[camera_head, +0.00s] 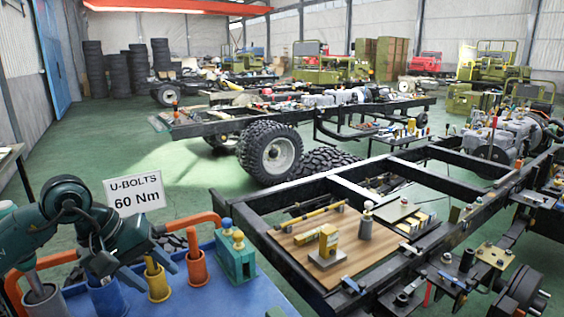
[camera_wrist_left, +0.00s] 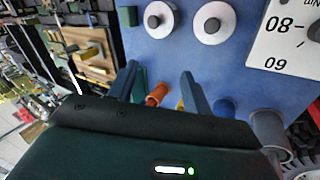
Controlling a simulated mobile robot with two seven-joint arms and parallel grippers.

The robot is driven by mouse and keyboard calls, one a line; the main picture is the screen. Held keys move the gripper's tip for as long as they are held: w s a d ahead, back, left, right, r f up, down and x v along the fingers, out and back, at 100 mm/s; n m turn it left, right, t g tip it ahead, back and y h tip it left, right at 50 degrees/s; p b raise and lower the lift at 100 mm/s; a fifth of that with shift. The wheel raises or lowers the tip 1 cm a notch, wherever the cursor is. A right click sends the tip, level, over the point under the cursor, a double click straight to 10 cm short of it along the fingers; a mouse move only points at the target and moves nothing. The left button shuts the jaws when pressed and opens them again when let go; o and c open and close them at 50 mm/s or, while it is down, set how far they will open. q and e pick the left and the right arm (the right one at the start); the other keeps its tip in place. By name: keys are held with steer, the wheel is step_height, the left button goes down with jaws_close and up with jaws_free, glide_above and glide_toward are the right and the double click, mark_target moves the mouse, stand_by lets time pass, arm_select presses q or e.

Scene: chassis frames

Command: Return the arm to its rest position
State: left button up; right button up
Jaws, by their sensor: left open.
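My left arm comes in from the left in the head view, dark teal and bent at an elbow. Its gripper (camera_head: 148,269) is over the blue cart top, by the coloured holders. In the left wrist view the gripper (camera_wrist_left: 158,82) shows two dark fingers spread apart, with no object held between them. An orange holder (camera_wrist_left: 157,93) shows beyond the gap. I cannot tell whether a finger touches a holder. My right gripper is not in view.
The blue cart top (camera_head: 222,293) carries orange (camera_head: 197,268), yellow (camera_head: 158,283) and grey (camera_head: 45,302) holders, a green block (camera_head: 235,262) and a U-BOLTS sign (camera_head: 135,191). An orange rail (camera_head: 190,222) borders it. A chassis frame (camera_head: 262,240) with a wooden board (camera_head: 361,256) stands to the right.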

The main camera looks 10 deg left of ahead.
arm_select(q)
steer(key=s+d+n+h+p, duration=0.1)
steer(key=s+d+n+h, duration=0.2)
steer(key=d+n+h, duration=0.55)
steer(key=s+d+n+h, duration=0.2)
steer(key=d+n+h, duration=0.35)
steer(key=d, duration=0.55)
steer(key=a+f+n+t+y+p, duration=0.15)
steer(key=f+n+t+y, duration=0.25)
steer(key=n, duration=0.8)
steer(key=a+f+n+t+y+b, duration=0.1)
steer(key=a+f+n+t+y, duration=0.25)
steer(key=n, duration=0.85)
steer(key=f+n+t+y+p, duration=0.1)
steer(key=f+n+t+y, duration=0.4)
steer(key=n, duration=0.7)
steer(key=s+f+n+g+y, duration=0.2)
steer(key=s+f+n+g, duration=0.3)
steer(key=s+f+n, duration=0.6)
steer(key=f+n, duration=0.2)
steer(key=shift+a+n, duration=0.35)
steer(key=shift+n, duration=0.05)
steer(key=shift+y, duration=0.25)
